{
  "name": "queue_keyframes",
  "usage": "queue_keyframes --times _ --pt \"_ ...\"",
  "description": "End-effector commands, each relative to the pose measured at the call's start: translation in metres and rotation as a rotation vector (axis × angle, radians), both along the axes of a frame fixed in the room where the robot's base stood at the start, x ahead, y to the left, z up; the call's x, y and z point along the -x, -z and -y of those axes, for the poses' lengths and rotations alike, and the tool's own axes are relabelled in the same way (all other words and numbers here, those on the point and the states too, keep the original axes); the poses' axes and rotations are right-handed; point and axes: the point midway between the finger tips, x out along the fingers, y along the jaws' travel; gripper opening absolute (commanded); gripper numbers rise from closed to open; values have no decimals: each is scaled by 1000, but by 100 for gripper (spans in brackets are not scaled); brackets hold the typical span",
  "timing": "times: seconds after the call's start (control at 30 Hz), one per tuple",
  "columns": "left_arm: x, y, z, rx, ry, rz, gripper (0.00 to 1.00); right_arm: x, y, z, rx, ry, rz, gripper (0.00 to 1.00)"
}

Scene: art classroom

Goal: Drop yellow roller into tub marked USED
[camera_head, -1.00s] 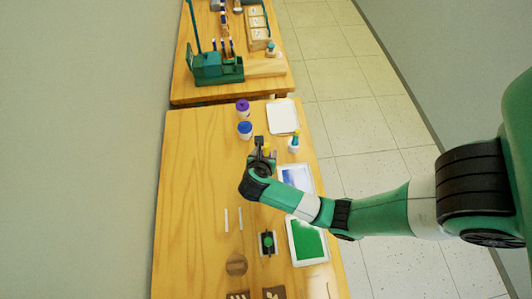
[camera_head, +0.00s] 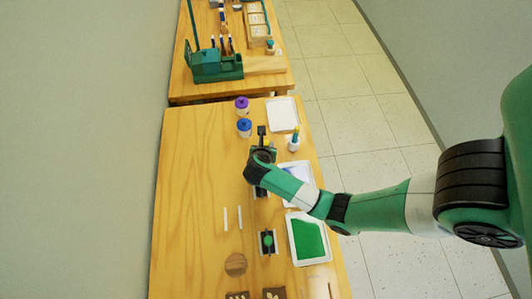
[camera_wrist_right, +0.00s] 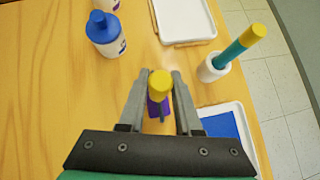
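In the right wrist view, a yellow cylinder (camera_wrist_right: 160,85) sits between the fingertips of my right gripper (camera_wrist_right: 160,76), with a purple part (camera_wrist_right: 156,108) just below it. The fingers stand close on both sides of the yellow cylinder; I cannot tell whether they press on it. No tub marking can be read in either view. My left gripper is not in view.
A blue-capped bottle (camera_head: 244,126) and a purple-capped one (camera_head: 242,103) stand left of the gripper. A white tray (camera_head: 282,101) lies beyond it. A white cup (camera_wrist_right: 213,70) holds a yellow-tipped teal stick (camera_wrist_right: 236,45). A green-filled tray (camera_head: 305,240) lies nearer. The table's left side is clear.

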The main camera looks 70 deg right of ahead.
Motion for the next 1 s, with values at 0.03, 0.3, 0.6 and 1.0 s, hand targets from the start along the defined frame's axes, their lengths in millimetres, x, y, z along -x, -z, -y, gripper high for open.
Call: queue_keyframes --times 0.03,0.3,0.6,1.0 --pt "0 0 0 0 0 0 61 0 0 0 0 0 0 22" --pt "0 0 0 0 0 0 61 0 0 0 0 0 0 0" --pt "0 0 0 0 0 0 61 0 0 0 0 0 0 0" --pt "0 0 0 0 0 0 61 0 0 0 0 0 0 0"
